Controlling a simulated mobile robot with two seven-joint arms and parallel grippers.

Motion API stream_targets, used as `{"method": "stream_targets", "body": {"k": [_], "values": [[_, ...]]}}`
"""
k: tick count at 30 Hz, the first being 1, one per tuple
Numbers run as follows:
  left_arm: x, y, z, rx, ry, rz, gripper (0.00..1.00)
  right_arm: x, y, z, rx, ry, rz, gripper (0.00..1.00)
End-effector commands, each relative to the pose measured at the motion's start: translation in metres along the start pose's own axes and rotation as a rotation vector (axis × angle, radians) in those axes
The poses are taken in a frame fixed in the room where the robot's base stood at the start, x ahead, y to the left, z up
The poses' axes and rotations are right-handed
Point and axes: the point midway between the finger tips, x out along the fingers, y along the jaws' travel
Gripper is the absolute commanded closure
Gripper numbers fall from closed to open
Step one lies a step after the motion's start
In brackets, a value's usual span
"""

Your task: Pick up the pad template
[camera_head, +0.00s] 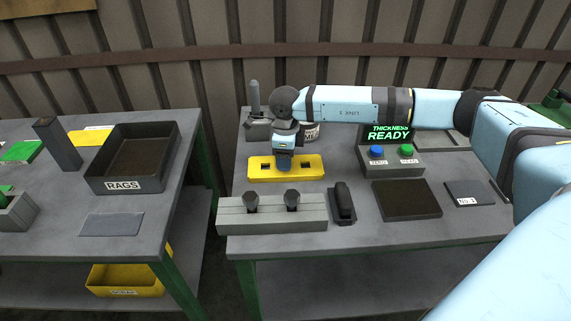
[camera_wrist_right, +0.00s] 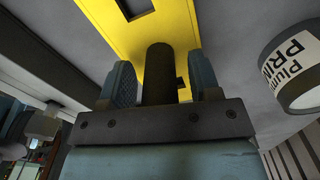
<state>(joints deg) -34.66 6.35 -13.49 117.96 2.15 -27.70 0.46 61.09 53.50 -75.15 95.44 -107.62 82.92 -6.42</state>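The pad template is taken to be the yellow plate (camera_head: 258,169) with square holes, lying flat on the right-hand table. Its yellow surface also fills the top of the right wrist view (camera_wrist_right: 105,15). A dark upright handle (camera_wrist_right: 160,68) stands on it. My right gripper (camera_head: 284,164) points down over the middle of the plate. In the wrist view its two blue-grey fingers (camera_wrist_right: 163,80) stand either side of the handle, with a visible gap on each side. The handle is mostly hidden by the gripper in the head view. My left gripper is not in view.
A grey block with two dark knobs (camera_head: 272,217) lies in front of the plate. A white-labelled primer container (camera_wrist_right: 297,68) stands close behind the gripper. A thickness gauge (camera_head: 390,160) and a dark tray (camera_head: 406,201) are right. A rags bin (camera_head: 172,152) is on the left table.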

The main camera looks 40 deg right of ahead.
Motion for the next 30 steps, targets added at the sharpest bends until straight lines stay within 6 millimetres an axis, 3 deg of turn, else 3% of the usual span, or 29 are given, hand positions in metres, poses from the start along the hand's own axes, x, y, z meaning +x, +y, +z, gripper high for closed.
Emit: {"method": "stream_targets", "body": {"k": [1,7,16,20,23,30], "values": [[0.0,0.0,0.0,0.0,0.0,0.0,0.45,0.0,0.0,0.0,0.0,0.0,0.0,0.55],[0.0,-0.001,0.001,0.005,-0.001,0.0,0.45,0.0,0.0,0.0,0.0,0.0,0.0,1.0],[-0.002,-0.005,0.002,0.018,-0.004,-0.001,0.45,-0.004,-0.001,0.0,0.0,-0.002,-0.001,1.0],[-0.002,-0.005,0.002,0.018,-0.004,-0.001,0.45,-0.018,-0.001,0.001,0.0,-0.004,-0.002,1.0],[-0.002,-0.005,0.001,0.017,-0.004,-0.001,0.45,-0.038,-0.001,0.001,0.0,-0.005,-0.003,1.0],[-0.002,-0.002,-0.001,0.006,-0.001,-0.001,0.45,-0.105,-0.001,0.001,0.0,-0.005,-0.004,1.0]]}}
